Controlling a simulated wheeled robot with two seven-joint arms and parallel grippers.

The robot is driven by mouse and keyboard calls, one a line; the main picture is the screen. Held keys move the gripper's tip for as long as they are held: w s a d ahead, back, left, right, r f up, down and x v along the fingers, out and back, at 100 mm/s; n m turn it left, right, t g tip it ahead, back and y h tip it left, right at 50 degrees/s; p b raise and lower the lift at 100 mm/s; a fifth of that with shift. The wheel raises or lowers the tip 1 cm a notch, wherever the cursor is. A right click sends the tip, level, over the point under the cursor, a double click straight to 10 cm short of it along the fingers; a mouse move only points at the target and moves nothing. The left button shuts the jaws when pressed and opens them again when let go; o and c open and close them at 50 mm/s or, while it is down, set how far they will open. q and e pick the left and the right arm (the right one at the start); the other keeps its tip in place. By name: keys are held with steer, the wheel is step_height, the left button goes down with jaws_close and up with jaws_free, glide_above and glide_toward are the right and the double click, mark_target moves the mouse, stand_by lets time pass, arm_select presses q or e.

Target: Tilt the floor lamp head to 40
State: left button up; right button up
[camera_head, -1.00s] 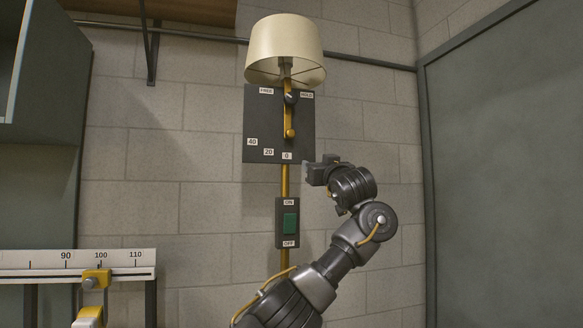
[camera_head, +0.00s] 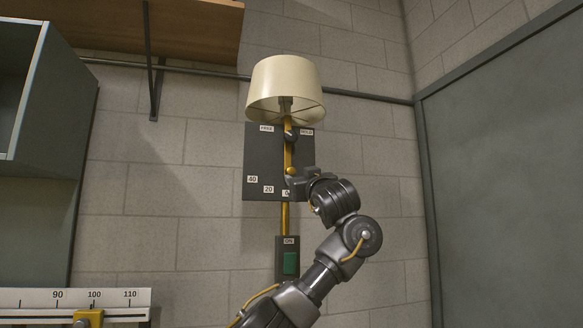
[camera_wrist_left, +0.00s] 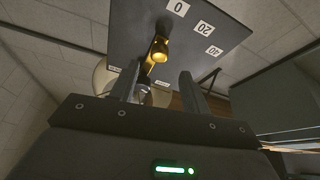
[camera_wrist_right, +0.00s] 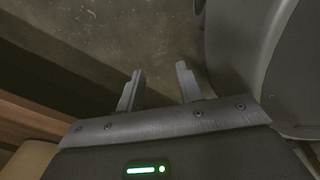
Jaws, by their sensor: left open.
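The floor lamp's cream shade (camera_head: 286,88) sits upright atop a yellow pole. Behind the pole is a dark plate (camera_head: 262,160) marked FREE, HOLD, 40, 20 and 0. A yellow lever with a round knob (camera_head: 291,171) hangs down toward 0. The small dark FREE/HOLD knob (camera_head: 291,136) is too small to read. My left gripper (camera_head: 289,184) is just below the lever knob and partly covers the 0. In the left wrist view my left gripper (camera_wrist_left: 158,82) is open, with the lever knob (camera_wrist_left: 159,48) ahead between its fingers. My right gripper (camera_wrist_right: 160,72) is open and empty.
A green ON/OFF switch (camera_head: 291,263) is lower on the pole. A ruler with a yellow slider (camera_head: 88,318) is at lower left. A grey cabinet (camera_head: 40,150) stands left under a wooden shelf (camera_head: 190,30). A large grey panel (camera_head: 510,170) is at right.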

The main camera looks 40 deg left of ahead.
mark_target(291, 172)
arm_select(q)
steer(key=p+x, duration=0.3)
steer(key=p, duration=0.2)
steer(key=p+x, duration=0.4)
steer(key=shift+r+p, duration=0.3)
steer(key=shift+p, duration=0.05)
steer(key=shift+w+a+p, duration=0.25)
steer(key=shift+a+p, duration=0.15)
steer(key=shift+p, duration=0.15)
steer(key=shift+a, duration=0.15)
arm_select(e)
steer(key=s+a+r, duration=0.2)
steer(key=a+r, duration=0.3)
steer(key=r, duration=0.5)
steer(key=shift+r+y, duration=0.2)
steer(key=shift+y, duration=0.2)
arm_select(q)
steer(key=shift+f, duration=0.1)
arm_select(e)
steer(key=shift+s, duration=0.1)
